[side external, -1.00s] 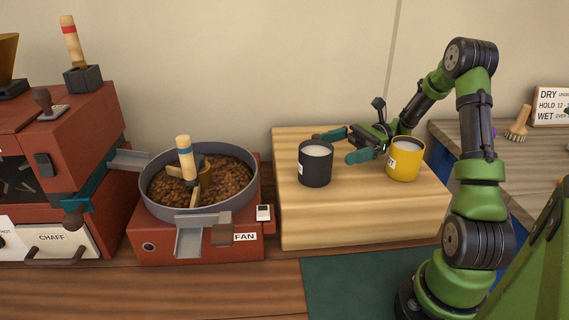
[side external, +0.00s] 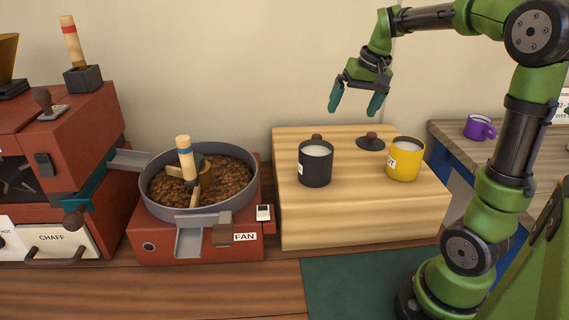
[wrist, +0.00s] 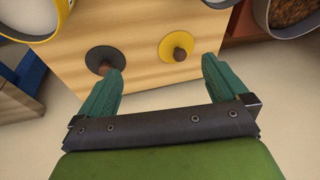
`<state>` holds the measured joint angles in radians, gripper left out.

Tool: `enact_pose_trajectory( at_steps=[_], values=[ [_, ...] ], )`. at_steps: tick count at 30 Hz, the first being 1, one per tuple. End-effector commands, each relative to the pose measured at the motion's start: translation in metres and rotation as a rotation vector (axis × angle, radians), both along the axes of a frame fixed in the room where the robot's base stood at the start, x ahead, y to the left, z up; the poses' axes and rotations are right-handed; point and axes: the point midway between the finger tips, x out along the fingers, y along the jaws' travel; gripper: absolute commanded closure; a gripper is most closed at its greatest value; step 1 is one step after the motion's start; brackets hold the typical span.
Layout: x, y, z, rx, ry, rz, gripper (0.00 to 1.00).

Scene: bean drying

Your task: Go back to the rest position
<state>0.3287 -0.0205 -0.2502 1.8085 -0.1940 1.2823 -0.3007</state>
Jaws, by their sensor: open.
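My gripper (side external: 355,103) is open and empty, with its teal fingers pointing down. It hangs in the air above the back of the wooden block (side external: 350,228), clear of everything on it. In the wrist view my gripper (wrist: 160,85) shows its two fingers spread apart over the block's back edge. Nothing is between them.
On the block stand a black cup (side external: 315,170), a yellow cup (side external: 404,165) and a dark lid (side external: 371,142). A yellow lid (wrist: 176,47) shows in the wrist view. The bean pan (side external: 160,203) is left of the block. A purple mug (side external: 478,127) is at right.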

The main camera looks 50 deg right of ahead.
Motion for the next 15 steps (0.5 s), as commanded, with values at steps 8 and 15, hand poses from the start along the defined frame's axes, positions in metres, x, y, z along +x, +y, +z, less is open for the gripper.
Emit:
enact_pose_trajectory(
  at_steps=[8, 15],
  values=[
    [-0.047, 0.149, 0.009, 0.008, -0.238, 0.232, 0.0],
    [-0.092, 0.21, -0.015, 0.033, -0.33, 0.323, 0.0]
  ],
)
